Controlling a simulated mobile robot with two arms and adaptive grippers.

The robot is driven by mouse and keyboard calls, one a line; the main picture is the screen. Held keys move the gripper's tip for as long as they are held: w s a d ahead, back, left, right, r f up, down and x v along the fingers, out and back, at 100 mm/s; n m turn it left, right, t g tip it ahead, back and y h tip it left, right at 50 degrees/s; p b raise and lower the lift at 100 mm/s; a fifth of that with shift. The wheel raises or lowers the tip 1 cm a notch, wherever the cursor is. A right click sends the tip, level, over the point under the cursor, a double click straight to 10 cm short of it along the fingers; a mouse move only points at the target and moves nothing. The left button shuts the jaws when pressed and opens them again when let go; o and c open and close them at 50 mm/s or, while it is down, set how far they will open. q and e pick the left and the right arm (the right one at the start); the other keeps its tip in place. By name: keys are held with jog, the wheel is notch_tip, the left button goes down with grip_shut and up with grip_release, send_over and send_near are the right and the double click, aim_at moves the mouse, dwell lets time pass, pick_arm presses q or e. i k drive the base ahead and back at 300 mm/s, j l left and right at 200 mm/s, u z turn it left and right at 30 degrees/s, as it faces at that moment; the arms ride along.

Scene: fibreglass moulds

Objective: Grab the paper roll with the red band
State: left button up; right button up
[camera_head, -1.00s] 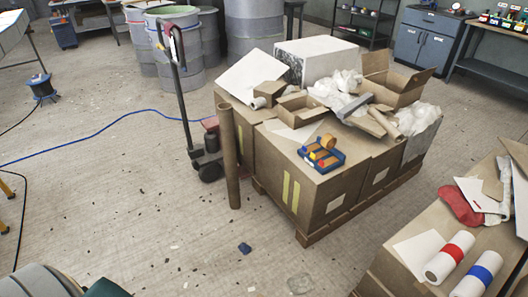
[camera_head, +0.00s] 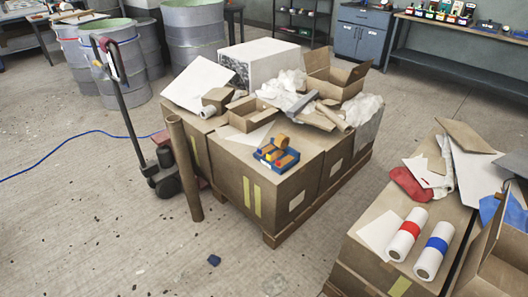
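The paper roll with the red band (camera_head: 407,235) is a white cylinder lying on the cardboard boxes at the lower right. A similar white roll with a blue band (camera_head: 434,251) lies just to its right, almost parallel to it. The red-banded roll lies on or beside a flat white sheet. Nothing covers its band or its near end. Neither of my grippers shows in the head view.
The right box stack (camera_head: 365,250) also holds a red cloth (camera_head: 408,184), paper scraps and an open carton. A palletised box stack (camera_head: 262,195) with a blue tray (camera_head: 276,154) stands in the middle. A brown tube (camera_head: 184,170) leans there. Floor is open in front.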

aim_at(397, 250)
jog(key=z, duration=1.2)
